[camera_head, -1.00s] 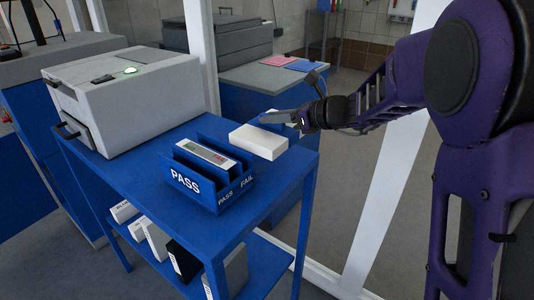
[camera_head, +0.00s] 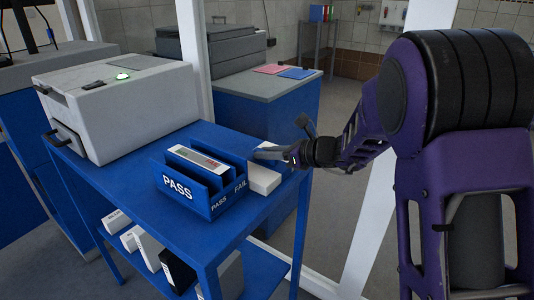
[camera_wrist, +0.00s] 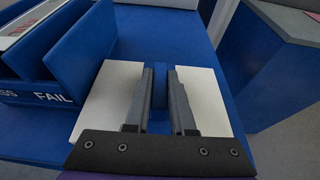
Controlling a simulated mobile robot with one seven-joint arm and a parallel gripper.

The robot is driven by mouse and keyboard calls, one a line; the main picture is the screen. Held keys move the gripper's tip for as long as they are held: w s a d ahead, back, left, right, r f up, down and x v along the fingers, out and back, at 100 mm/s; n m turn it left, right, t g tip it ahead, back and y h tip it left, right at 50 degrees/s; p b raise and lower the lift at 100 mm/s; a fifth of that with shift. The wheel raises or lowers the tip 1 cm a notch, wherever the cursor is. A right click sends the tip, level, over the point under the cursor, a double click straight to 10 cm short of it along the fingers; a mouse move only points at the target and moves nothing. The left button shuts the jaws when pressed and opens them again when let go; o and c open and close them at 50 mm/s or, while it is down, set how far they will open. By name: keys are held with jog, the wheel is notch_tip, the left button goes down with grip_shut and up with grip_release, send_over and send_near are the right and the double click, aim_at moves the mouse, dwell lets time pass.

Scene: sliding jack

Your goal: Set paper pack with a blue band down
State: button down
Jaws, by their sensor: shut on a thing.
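The white paper pack (camera_head: 263,180) is low over the blue table top, just right of the PASS/FAIL holder (camera_head: 208,200), which partly hides it in the head view. In the wrist view the pack (camera_wrist: 103,92) shows on both sides of my fingers, with its blue band (camera_wrist: 159,88) between them. My gripper (camera_head: 268,153) is shut on the pack; its fingers (camera_wrist: 160,75) lie along the two sides of the band. I cannot tell whether the pack's underside touches the table.
The holder stands close on the pack's left and has a printed pack (camera_head: 202,158) in a slot. A grey machine (camera_head: 115,100) fills the table's left end. White and black boxes (camera_head: 147,250) stand on the lower shelf. A second blue cabinet (camera_head: 270,105) is behind.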

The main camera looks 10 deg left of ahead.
jog(key=c, duration=0.8)
grip_release()
jog(key=shift+o, duration=0.2)
jog(key=shift+r, duration=0.1)
